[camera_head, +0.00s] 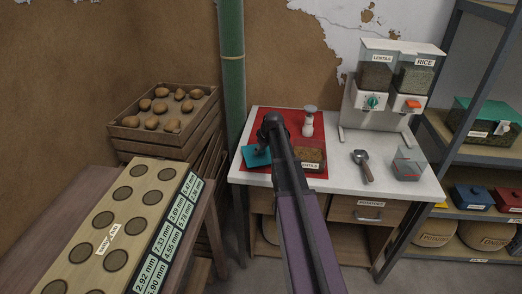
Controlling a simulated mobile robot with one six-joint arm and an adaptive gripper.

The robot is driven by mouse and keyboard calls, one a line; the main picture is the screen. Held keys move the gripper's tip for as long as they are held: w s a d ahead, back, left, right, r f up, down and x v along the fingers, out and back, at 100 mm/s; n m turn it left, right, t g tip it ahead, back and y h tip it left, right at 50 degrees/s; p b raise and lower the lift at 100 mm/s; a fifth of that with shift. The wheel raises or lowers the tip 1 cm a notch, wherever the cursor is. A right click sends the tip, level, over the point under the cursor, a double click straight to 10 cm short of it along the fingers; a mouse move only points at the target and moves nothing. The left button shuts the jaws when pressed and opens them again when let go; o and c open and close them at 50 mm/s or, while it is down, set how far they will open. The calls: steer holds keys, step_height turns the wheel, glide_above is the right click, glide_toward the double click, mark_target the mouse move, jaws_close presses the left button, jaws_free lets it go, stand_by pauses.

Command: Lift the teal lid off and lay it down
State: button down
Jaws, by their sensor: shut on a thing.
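The teal lid (254,157) shows as a flat, tilted-looking square at the left part of the red mat (314,126). My gripper (263,146) is at the lid's upper right edge and is shut on it. My dark wrist hides part of that edge. I cannot tell whether the lid touches the mat or hangs just above it. An open box of lentils (309,154) with a white label stands to the right of my arm, its brown contents showing. My arm hides its left side.
A white-capped grinder (308,122) stands on the mat behind. A metal scoop (362,165) and a clear box (407,165) are on the white table (340,150) at right. The dispenser (386,92) stands at the back right. A green pipe (231,70) rises behind the table's left side.

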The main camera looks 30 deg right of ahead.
steer(key=shift+f+b, duration=0.5)
steer(key=shift+f, duration=0.05)
stand_by(0.4)
steer(key=shift+c, duration=0.8)
jaws_free()
